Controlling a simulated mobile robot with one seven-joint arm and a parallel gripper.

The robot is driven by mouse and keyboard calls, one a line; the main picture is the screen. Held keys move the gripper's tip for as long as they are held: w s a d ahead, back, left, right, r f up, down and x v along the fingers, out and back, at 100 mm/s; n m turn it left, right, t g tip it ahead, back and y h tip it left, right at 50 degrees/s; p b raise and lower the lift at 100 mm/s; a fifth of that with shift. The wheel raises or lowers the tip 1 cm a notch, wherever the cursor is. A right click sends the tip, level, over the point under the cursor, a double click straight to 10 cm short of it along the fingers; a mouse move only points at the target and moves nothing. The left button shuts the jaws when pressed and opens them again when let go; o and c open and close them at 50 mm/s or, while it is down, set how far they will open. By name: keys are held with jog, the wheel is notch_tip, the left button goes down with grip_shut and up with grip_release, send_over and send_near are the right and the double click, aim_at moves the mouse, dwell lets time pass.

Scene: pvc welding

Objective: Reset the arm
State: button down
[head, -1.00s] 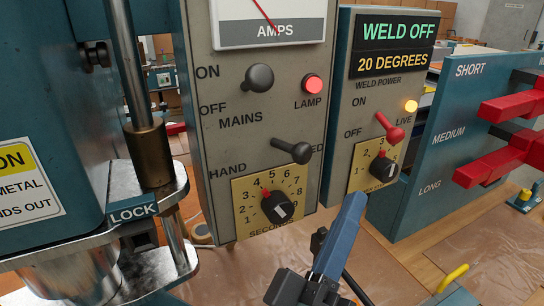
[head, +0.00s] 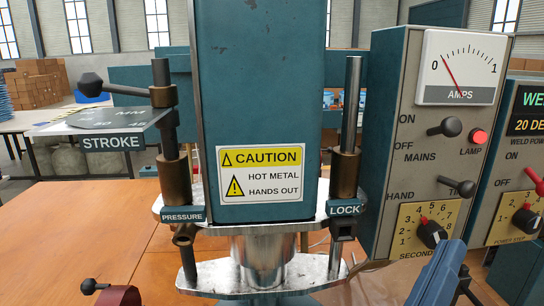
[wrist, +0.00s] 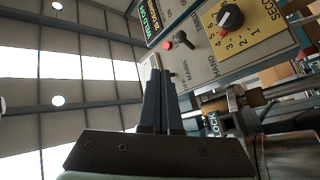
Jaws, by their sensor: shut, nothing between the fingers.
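My gripper (wrist: 158,75) is in the wrist view, with its two dark blue-grey fingers together and nothing visible between them. It points up the picture, beside the grey control panel (wrist: 205,55), and appears clear of it. In the head view a blue part of my arm (head: 437,277) shows at the bottom right, in front of the lower edge of the control panel (head: 392,140). The rest of the arm is out of view there.
The teal welding machine (head: 262,80) stands centre, with a caution sign (head: 260,172), a PRESSURE post (head: 170,130) and a LOCK post (head: 345,175). The wooden tabletop (head: 80,230) is mostly clear at left.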

jog(key=s+a+r+n+t+y+p, duration=0.1)
jog(key=a+r+t+y, duration=0.5)
jog(key=a+r+y, duration=0.45)
jog(key=s+a+r+n+t+y, duration=0.1)
jog(key=a+r+t+y, duration=0.55)
jog(key=r, duration=0.65)
notch_tip(320, 180, up, 11)
jog(key=p, duration=1.1)
jog(key=shift+w+m+g+h+p, duration=0.3)
jog(key=shift+g+p, duration=0.05)
jog(key=shift+g, duration=0.1)
jog(key=shift+a+f, duration=0.1)
jog(key=shift+f, duration=0.05)
